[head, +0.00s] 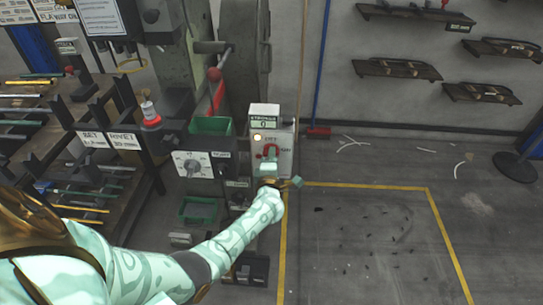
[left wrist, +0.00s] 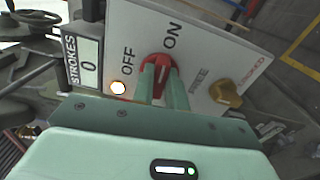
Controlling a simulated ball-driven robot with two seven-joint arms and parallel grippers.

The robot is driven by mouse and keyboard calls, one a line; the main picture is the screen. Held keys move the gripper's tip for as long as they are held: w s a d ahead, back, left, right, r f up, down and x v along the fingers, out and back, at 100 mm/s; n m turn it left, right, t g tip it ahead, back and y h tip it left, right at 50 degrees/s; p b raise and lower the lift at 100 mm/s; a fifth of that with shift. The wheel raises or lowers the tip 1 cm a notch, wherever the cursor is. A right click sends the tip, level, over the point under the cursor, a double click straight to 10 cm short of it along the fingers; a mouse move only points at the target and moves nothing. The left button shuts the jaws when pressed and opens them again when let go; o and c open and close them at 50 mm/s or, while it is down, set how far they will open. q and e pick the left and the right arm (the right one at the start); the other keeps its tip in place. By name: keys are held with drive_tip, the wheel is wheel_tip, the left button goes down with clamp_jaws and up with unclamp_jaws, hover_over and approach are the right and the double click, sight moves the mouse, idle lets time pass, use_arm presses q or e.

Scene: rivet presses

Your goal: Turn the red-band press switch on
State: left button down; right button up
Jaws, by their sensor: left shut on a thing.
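The red rotary switch (head: 272,151) is on the front of a white control box (head: 285,160) beside the press. In the left wrist view the red switch (left wrist: 154,68) sits between OFF and ON labels, with FREE further right. My left gripper (head: 270,160) is at the box front, its fingers shut on the switch. In the left wrist view the two fingers of my left gripper (left wrist: 161,85) stand on either side of the red grip and hide part of it, so its exact setting is hard to tell. My right gripper is out of view.
The box carries a STROKES counter (left wrist: 88,63) reading 0, a lit lamp (left wrist: 118,88) and a yellow knob (left wrist: 226,93). Open floor with yellow lines (head: 355,186) lies right.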

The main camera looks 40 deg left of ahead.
use_arm(q)
drive_tip(key=shift+d+f+m, duration=0.1)
drive_tip(key=shift+m, duration=0.4)
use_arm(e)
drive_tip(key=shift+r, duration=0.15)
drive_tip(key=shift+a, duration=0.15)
use_arm(q)
drive_tip(key=c, duration=1.4)
unclamp_jaws()
drive_tip(key=shift+s, duration=0.1)
